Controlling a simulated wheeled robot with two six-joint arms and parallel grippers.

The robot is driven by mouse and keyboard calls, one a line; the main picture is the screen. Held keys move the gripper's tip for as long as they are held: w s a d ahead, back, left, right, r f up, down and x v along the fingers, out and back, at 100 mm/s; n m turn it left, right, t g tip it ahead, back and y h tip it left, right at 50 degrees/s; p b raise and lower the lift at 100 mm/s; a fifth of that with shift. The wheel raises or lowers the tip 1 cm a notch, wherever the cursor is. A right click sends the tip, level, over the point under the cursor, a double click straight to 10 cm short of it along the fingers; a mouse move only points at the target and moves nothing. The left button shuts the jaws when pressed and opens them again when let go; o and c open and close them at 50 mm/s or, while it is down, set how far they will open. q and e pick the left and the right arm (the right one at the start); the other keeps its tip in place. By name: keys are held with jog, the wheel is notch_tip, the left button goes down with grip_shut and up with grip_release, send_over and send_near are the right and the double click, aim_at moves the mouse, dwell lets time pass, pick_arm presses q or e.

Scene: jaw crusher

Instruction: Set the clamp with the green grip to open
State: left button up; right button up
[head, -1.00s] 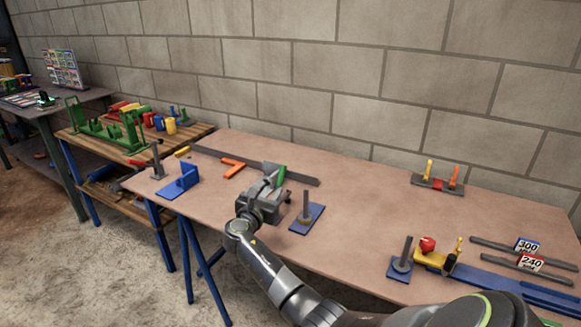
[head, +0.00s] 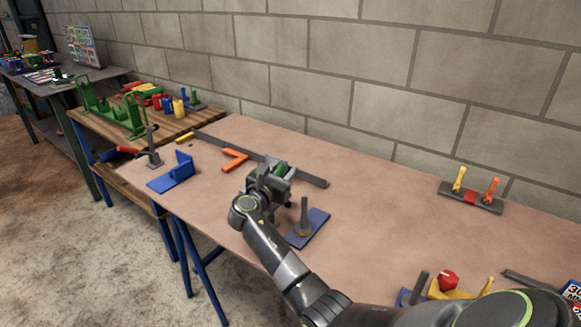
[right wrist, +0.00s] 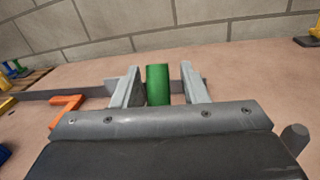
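The clamp's green grip (head: 280,168) shows just beyond my right gripper (head: 271,176), near the long grey bar at the back of the table. In the right wrist view the green grip (right wrist: 157,85) stands between the two fingers of my right gripper (right wrist: 160,88). There is a gap on both sides of it, wider on the right, so the fingers are open around it. The rest of the clamp is hidden by the gripper, so I cannot tell its position. My left gripper is not in view.
An orange angled piece (head: 235,159) lies left of the gripper. A blue plate with a grey post (head: 304,221) stands close to my right forearm. A blue bracket (head: 175,174) is farther left. A rack with yellow and orange handles (head: 471,198) sits at the right.

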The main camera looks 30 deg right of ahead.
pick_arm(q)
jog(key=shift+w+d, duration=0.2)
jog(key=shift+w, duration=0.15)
pick_arm(e)
jog(key=shift+r, duration=0.1)
jog(key=shift+c, duration=0.8)
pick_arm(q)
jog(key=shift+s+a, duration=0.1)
pick_arm(e)
grip_shut()
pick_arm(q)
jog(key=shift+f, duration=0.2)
